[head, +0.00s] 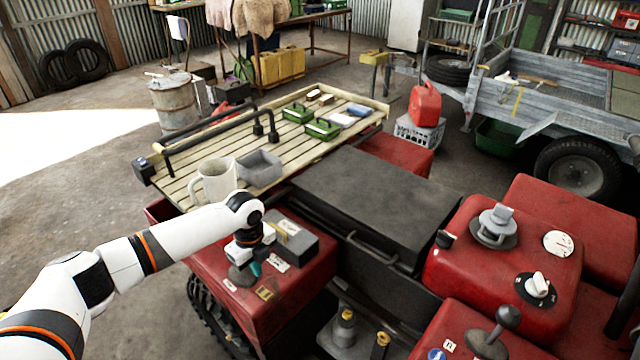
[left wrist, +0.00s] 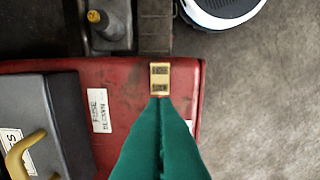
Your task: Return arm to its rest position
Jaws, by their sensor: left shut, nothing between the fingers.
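My left arm reaches in from the left in the head view. Its gripper (head: 255,268) hangs over the red fender box, with its teal fingers pointing down. In the left wrist view the green fingers (left wrist: 160,98) are pressed together with nothing between them. Their tips appear just below a small yellow piece with dark slots (left wrist: 160,78) on the red box (left wrist: 115,85); I cannot tell whether they touch it. The yellow piece also shows in the head view (head: 265,293). My right gripper is not in view.
A dark box (head: 295,243) with a yellow handle stands beside the gripper. Behind the arm, a slatted rack (head: 180,190) holds a mug (head: 217,180), a grey tray (head: 260,168) and green boxes (head: 322,128). A black seat (head: 375,200) and red panels lie to the right.

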